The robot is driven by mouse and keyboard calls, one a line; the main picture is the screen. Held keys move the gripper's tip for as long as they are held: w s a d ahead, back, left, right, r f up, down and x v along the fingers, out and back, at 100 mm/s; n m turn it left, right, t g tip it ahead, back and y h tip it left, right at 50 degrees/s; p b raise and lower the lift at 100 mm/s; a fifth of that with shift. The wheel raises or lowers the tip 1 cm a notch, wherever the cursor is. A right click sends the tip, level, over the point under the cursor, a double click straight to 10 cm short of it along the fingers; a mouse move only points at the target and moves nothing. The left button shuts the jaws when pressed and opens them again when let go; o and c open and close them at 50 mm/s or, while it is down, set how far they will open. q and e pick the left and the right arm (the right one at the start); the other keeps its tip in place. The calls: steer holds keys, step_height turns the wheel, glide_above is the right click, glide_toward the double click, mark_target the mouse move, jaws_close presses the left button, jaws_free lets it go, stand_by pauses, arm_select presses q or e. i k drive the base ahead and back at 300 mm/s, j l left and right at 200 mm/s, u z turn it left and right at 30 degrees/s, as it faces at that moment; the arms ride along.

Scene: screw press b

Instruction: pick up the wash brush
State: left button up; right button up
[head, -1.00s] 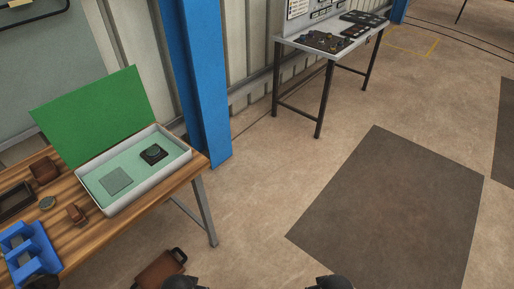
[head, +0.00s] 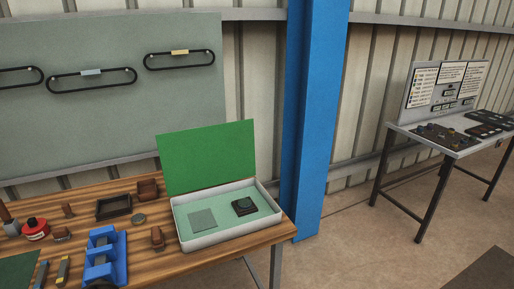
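I cannot pick out the wash brush for certain in the head view. On the wooden workbench (head: 205,259), at the far left, a thin upright item with a brown lower part (head: 7,222) is cut by the picture edge. Two slim sticks lie at the front left, one blue-grey (head: 41,274) and one yellowish (head: 63,269). What they are is too small to tell. Neither of my grippers is in view.
A white tray with a raised green lid (head: 208,158) stands at the bench's right end. A blue stand (head: 105,262), red jar (head: 36,229), dark tray (head: 113,207) and several brown blocks share the bench. A blue column (head: 315,120) and another table (head: 440,138) stand right.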

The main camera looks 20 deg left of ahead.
mark_target(157, 242)
steer(key=u, duration=1.65)
